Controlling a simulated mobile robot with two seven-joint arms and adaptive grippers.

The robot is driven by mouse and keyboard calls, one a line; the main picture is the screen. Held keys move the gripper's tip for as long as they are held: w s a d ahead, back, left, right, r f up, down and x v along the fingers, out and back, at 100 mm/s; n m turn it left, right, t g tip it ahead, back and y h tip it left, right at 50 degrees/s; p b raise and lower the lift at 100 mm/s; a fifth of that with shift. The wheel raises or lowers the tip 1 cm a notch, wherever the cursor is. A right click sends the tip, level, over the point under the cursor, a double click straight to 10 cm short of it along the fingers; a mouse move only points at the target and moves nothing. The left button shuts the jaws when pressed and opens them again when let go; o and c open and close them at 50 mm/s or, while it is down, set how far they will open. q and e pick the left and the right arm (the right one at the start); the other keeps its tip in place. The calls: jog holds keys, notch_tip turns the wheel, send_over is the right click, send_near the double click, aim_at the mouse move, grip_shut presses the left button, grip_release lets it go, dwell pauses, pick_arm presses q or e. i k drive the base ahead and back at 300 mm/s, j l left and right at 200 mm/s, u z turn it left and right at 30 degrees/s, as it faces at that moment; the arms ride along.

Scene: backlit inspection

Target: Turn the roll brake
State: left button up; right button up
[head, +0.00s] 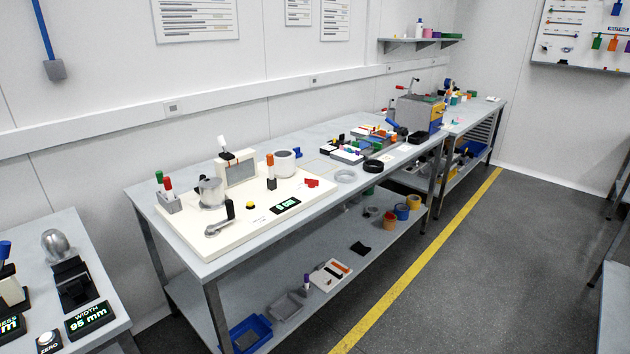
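No part labelled as the roll brake can be read at this distance. A cream board (172,221) on the near end of the long bench carries several controls. A grey crank with a black grip (216,229) lies at its front left, beside a grey metal cylinder (211,193). A stick with an orange top and dark base (271,176) stands near the middle. A red part (312,183) and a green-lit display (286,207) sit at the right. Neither gripper is in view.
The long bench (315,222) has trays and a grey machine (418,112) toward its far end. Its lower shelf (236,281) holds bins and rolls. A smaller table (52,228) with a width display (90,317) is front left. Open floor (470,265) lies right of the bench.

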aim_at(311, 183)
jog(key=i+l, duration=0.25)
jog(key=i, duration=0.15)
jog(key=i+l, duration=0.25)
jog(key=i, duration=0.15)
